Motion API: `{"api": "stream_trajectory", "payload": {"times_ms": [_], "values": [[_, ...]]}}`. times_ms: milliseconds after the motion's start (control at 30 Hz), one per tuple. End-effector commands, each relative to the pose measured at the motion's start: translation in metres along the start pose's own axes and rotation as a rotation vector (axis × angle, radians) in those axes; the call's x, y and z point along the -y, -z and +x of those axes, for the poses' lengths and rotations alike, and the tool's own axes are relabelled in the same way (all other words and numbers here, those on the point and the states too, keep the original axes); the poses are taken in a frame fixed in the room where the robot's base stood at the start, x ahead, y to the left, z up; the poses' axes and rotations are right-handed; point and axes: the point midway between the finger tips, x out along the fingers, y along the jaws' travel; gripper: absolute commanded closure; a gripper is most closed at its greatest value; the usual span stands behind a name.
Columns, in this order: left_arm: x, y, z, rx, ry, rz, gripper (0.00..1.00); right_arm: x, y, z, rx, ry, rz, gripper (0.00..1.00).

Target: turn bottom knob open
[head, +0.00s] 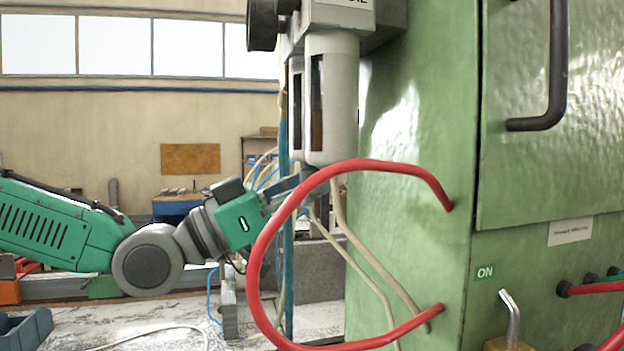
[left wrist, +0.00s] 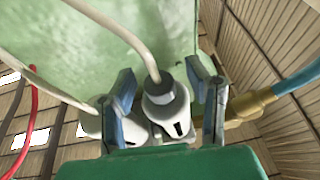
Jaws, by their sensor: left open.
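A pale grey filter unit (head: 331,100) with a dark window slot hangs on the side of the green cabinet. In the head view its lower end is partly behind my left gripper (head: 290,188). In the left wrist view, a grey bottom knob (left wrist: 166,92) with a pale hose (left wrist: 128,38) coming out of it sits at the end of a white bowl (left wrist: 168,116). My left gripper (left wrist: 165,84) is open, with one finger on each side of the knob. I see gaps beside it; contact cannot be told. My right gripper is not in view.
A thick red hose (head: 262,235) loops in front of my left gripper from the green cabinet (head: 415,200). Pale hoses (head: 372,278) hang below the unit. In the wrist view, a brass fitting (left wrist: 250,105) with a blue hose lies just right of the fingers.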

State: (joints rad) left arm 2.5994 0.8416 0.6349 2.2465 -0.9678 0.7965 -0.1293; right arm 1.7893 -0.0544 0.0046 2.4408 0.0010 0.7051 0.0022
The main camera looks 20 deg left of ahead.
Motion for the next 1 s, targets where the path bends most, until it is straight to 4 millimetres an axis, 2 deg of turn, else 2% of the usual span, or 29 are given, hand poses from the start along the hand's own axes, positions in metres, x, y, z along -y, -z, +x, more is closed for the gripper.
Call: {"api": "stream_trajectory", "payload": {"times_ms": [167,200,267,300,333,667,1000], "values": [[0.000,0.000,0.000,0.000,0.000,0.000,0.56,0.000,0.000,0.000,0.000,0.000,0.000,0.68],[0.000,0.000,0.000,0.000,0.000,0.000,0.63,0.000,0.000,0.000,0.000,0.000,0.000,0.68],[0.000,0.000,0.000,0.000,0.000,0.000,0.84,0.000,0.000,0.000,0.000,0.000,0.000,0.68],[0.000,0.000,0.000,0.001,0.000,0.000,0.98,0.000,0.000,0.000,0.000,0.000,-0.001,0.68],[0.000,0.000,0.000,0.000,0.001,0.000,1.00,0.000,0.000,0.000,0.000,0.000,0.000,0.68],[0.003,0.000,0.000,0.000,-0.019,-0.010,1.00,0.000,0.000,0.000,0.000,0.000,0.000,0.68],[0.004,0.002,0.002,0.000,-0.193,-0.079,1.00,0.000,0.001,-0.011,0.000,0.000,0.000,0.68]]}}
